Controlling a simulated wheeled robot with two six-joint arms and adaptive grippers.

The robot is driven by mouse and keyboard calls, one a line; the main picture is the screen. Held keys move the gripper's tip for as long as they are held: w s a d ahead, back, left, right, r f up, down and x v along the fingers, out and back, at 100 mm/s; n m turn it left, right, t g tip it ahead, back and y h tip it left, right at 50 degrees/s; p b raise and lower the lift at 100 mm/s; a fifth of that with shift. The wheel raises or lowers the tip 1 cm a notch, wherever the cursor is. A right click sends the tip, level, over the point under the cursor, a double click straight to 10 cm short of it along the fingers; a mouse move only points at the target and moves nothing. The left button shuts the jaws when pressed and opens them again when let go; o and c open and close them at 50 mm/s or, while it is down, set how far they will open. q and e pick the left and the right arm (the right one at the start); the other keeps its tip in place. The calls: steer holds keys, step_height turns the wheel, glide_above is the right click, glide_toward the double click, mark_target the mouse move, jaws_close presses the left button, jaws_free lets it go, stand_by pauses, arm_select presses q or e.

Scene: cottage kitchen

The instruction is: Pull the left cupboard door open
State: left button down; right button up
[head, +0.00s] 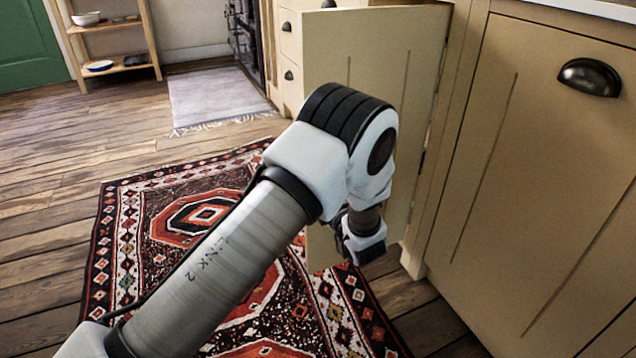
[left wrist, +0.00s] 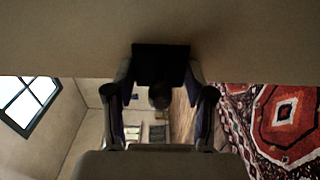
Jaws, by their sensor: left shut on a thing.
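The left cupboard door (head: 390,65) is a cream panel standing well out from the cabinet front, hinged on its right side. Its face fills the top of the left wrist view (left wrist: 60,40). My left arm crosses in front of the door in the head view and hides its handle and my gripper's fingertips. In the left wrist view my left gripper (left wrist: 160,78) is at the door face, its two fingers closed about the dark handle (left wrist: 160,58). My right gripper is in neither view.
A closed cream cupboard door (head: 540,150) with a dark cup handle (head: 590,77) is at the right. A red patterned rug (head: 130,250) lies on the wooden floor below. A grey mat (head: 215,97) and a wooden shelf (head: 115,73) are farther back.

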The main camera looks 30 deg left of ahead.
arm_select(q)
steer(key=shift+d, duration=0.2)
steer(key=shift+c, duration=2)
jaws_free()
steer(key=v, duration=0.7)
steer(key=shift+s+d, duration=0.15)
steer(key=shift+d, duration=0.05)
